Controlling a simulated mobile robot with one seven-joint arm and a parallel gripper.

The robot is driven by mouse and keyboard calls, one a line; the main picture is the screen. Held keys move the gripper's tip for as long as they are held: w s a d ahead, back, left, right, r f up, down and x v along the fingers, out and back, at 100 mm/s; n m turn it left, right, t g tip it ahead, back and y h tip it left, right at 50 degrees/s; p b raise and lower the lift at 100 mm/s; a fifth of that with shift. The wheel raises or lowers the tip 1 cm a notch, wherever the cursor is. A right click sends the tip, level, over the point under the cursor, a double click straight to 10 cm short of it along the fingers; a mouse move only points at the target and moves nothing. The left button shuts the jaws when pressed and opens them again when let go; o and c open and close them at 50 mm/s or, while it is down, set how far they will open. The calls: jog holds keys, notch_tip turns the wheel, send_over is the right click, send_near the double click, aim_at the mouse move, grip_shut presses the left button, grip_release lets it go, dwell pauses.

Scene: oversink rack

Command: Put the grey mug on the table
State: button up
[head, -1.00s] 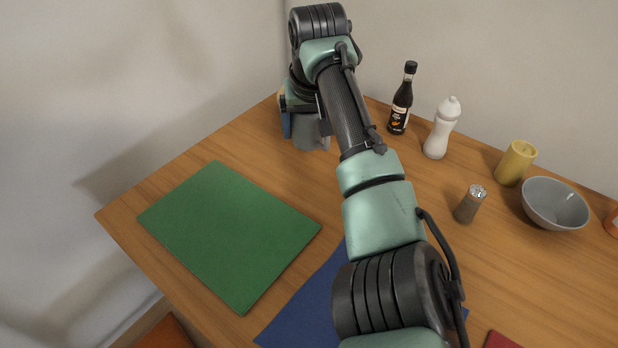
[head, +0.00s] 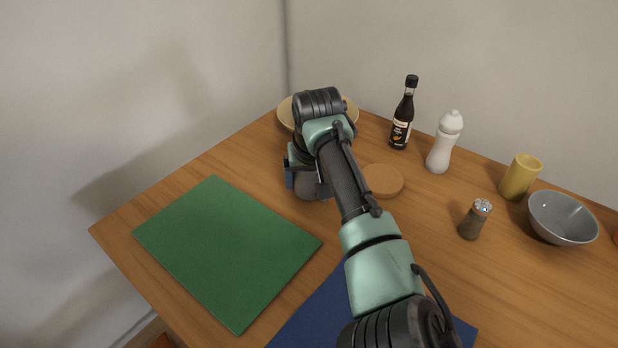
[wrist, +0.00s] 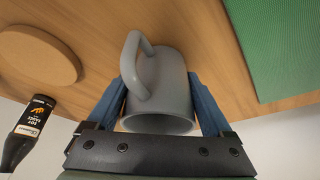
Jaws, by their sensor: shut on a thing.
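The grey mug (wrist: 172,88) is between the two blue fingers of my gripper (wrist: 160,84) in the wrist view, its handle towards the upper left. My gripper is shut on it. In the head view, the mug (head: 308,187) shows only partly below my gripper (head: 300,180), because my arm covers much of it. It is over the left back part of the wooden table (head: 240,160). I cannot tell whether its base touches the wood.
A green mat (head: 225,250) lies left of the mug and a blue mat (head: 320,315) in front. A round cork-coloured disc (head: 382,180) lies to the right. A beige dish (head: 285,112), sauce bottle (head: 402,120), white bottle (head: 442,145), yellow cup (head: 520,177), shaker (head: 475,220) and grey bowl (head: 562,220) stand behind and right.

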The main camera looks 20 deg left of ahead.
jog(key=o, duration=1.4)
jog(key=p+v, duration=0.2)
jog(key=v, duration=1)
jog(key=shift+r+p, duration=0.1)
jog(key=shift+p, duration=0.25)
jog(key=w+a+r+n+t+y, duration=0.15)
jog(key=a+r+t+y, duration=0.4)
jog(key=r, duration=0.65)
notch_tip(320, 180, up, 10)
jog(key=s+t, duration=0.2)
jog(key=t, duration=0.3)
jog(key=s+d+r+m+t+h, duration=0.2)
jog(key=s+d+r+t, duration=0.2)
jog(key=s+d+r, duration=0.1)
jog(key=s+d+r+m+t+h, duration=0.2)
jog(key=s+d+r+t+h, duration=0.1)
jog(key=s+d+r, duration=0.3)
jog(key=s+d+r+m+t+h, duration=0.2)
jog(key=s+d+r+t, duration=0.3)
jog(key=s+d+r, duration=0.1)
jog(key=shift+s+d+r+t, duration=0.1)
jog(key=shift+s+r+t, duration=0.15)
jog(key=shift+s, duration=0.4)
jog(key=shift+s+d+r+t, duration=0.15)
jog(key=shift+s+r, duration=0.1)
jog(key=shift+s, duration=0.35)
